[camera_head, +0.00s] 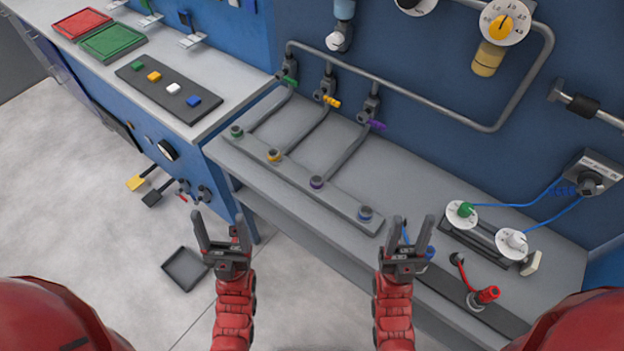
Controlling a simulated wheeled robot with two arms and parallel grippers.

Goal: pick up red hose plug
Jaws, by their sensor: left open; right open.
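The red hose plug (487,295) is a short red cylinder lying tilted on a dark strip at the front right of the grey bench. My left gripper (219,229) is open and empty, in front of the bench's left end, far from the plug.
Behind the red plug stand two white dials (462,214) and a pale block (531,263). A grey rail (335,205) with coloured rings and pipes lies on the bench's left half. A dark tray (185,268) lies on the floor.

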